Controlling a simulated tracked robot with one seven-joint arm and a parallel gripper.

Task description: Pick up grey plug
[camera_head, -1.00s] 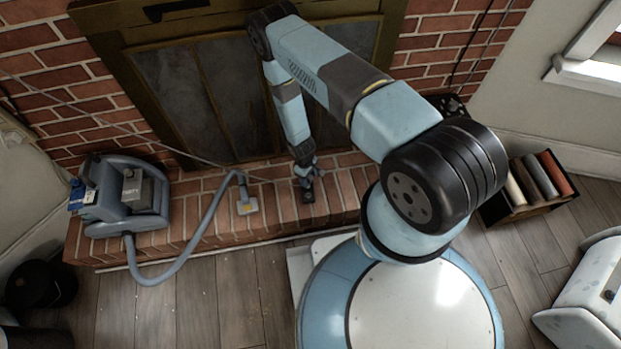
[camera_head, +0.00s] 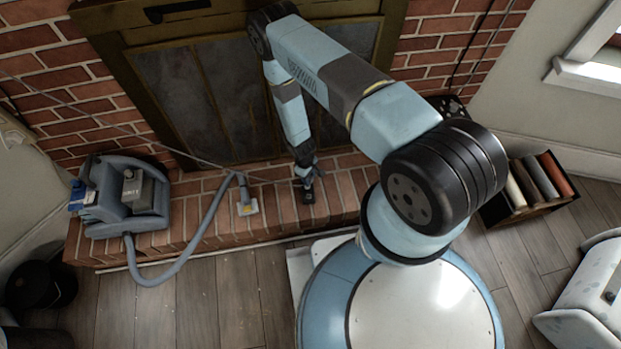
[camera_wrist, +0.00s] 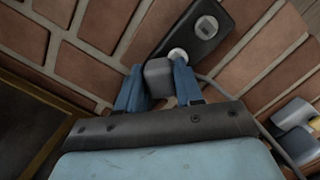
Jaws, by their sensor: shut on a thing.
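The grey plug (camera_wrist: 159,78) shows in the wrist view as a small grey block between the two blue fingers of my gripper (camera_wrist: 159,88). My gripper is shut on it. Just beyond the plug lies a black socket strip (camera_wrist: 205,28) with round light-grey sockets, on the brick hearth. The plug is beside the strip's near socket; I cannot tell whether it touches it. In the head view my gripper (camera_head: 308,180) reaches down over the hearth, above the dark strip (camera_head: 308,195). The plug itself is too small to make out there.
The brick hearth (camera_head: 280,215) runs below the fireplace doors (camera_head: 215,90). A blue-grey vacuum cleaner (camera_head: 125,200) with a hose and nozzle (camera_head: 246,205) stands at the left. A box of rolls (camera_head: 535,185) stands at the right. The wooden floor in front is partly clear.

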